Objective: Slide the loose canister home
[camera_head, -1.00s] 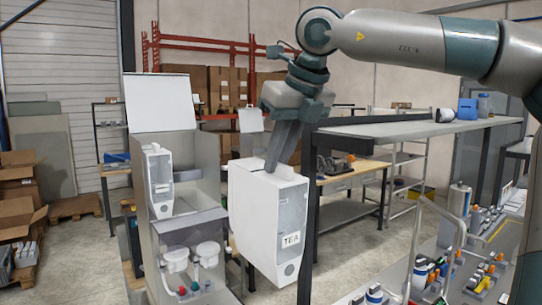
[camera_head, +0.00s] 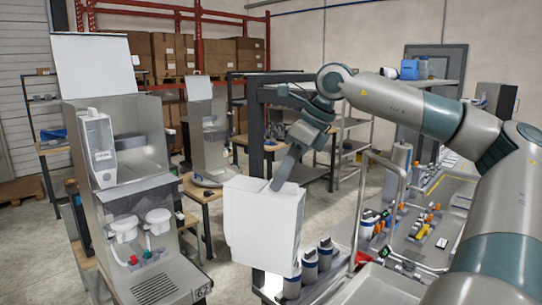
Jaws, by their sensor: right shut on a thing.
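A white box-shaped canister (camera_head: 262,222) hangs in the air right of the dispenser, slightly tilted. My right gripper (camera_head: 284,168) is shut on its top edge. The canister's label face is turned out of sight. The grey dispenser (camera_head: 150,235) stands at left with its white lid (camera_head: 95,62) raised. One white canister (camera_head: 98,150) sits in the left of its upper bay, and the space to its right looks empty. My left gripper is not in view.
Two white cups (camera_head: 140,224) sit in the dispenser's lower part. A second grey dispenser (camera_head: 207,130) stands behind. Several blue-and-white containers (camera_head: 318,258) stand below right of the held canister. A metal rail (camera_head: 365,190) and cluttered bench lie right. Open floor shows between.

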